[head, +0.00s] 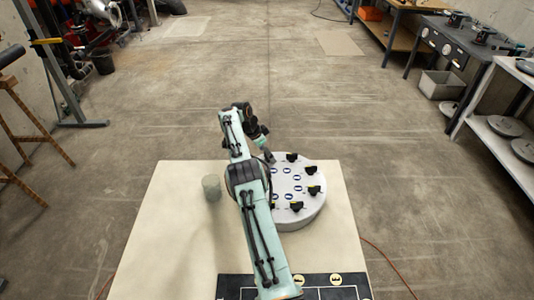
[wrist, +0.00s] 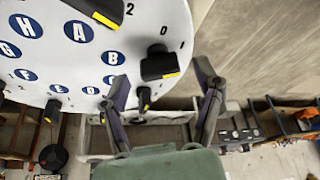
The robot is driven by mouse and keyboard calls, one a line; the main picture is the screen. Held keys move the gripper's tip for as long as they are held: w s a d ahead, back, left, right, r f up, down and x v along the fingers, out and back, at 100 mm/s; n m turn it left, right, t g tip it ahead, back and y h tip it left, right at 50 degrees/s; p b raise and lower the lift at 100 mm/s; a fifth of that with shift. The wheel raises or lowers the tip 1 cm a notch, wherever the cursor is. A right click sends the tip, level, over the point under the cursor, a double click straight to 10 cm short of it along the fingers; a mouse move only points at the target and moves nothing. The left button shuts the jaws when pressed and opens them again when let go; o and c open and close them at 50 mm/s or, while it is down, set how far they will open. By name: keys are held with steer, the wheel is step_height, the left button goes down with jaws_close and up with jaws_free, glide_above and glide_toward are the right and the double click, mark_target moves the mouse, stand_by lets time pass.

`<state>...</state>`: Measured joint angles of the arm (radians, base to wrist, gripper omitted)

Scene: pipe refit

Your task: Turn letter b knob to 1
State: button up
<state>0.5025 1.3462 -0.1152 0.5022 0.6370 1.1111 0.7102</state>
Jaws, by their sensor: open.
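The white round panel (head: 318,208) lies on the pale table, with blue letter discs and black knobs around its rim. In the wrist view the panel (wrist: 180,20) fills the upper left. The letter B disc (wrist: 112,57) is beside a black knob (wrist: 160,66) with a yellow mark at its lower right end. A 0 shows above this knob, with a partly cut mark to its right. My gripper (wrist: 162,72) is open, its two fingers apart to the left and right of this knob in the picture. Contact cannot be told. In the head view my gripper (head: 268,157) is at the panel's far left edge.
Other black knobs (head: 313,190) stand along the panel's right side. A grey-green cylinder (head: 211,188) stands on the table (head: 160,235), left of my arm. A dark lettered board (head: 330,285) lies at the near edge. The table's left side is mostly clear.

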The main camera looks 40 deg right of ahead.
steer(key=v, duration=1.1)
steer(key=shift+r, duration=0.3)
steer(key=shift+w+a, duration=0.1)
steer(key=shift+a, duration=0.05)
steer(key=w+a+r+t, duration=0.2)
steer(key=a+r, duration=0.2)
steer(key=r, duration=0.7)
steer(key=s+a+r+n+t+y, duration=0.25)
steer(key=s+a+r+n, duration=0.4)
steer(key=a+r, duration=0.7)
steer(key=s+a+f+n+y, duration=0.1)
steer(key=s+a+f+n, duration=0.2)
steer(key=s+a, duration=0.3)
steer(key=s+a+f+n, duration=0.25)
steer(key=s+a, duration=0.25)
steer(key=s, duration=0.4)
steer(key=s+a+f+n+g+y, duration=0.1)
steer(key=s+a+f+n+g, duration=0.2)
steer(key=s+a+f+n, duration=0.3)
steer(key=s+f+n, duration=0.4)
steer(key=s+f, duration=0.2)
steer(key=f, duration=0.1)
steer(key=shift+s+a+y, duration=0.2)
steer(key=shift+s+y, duration=0.15)
steer(key=shift+s, duration=0.05)
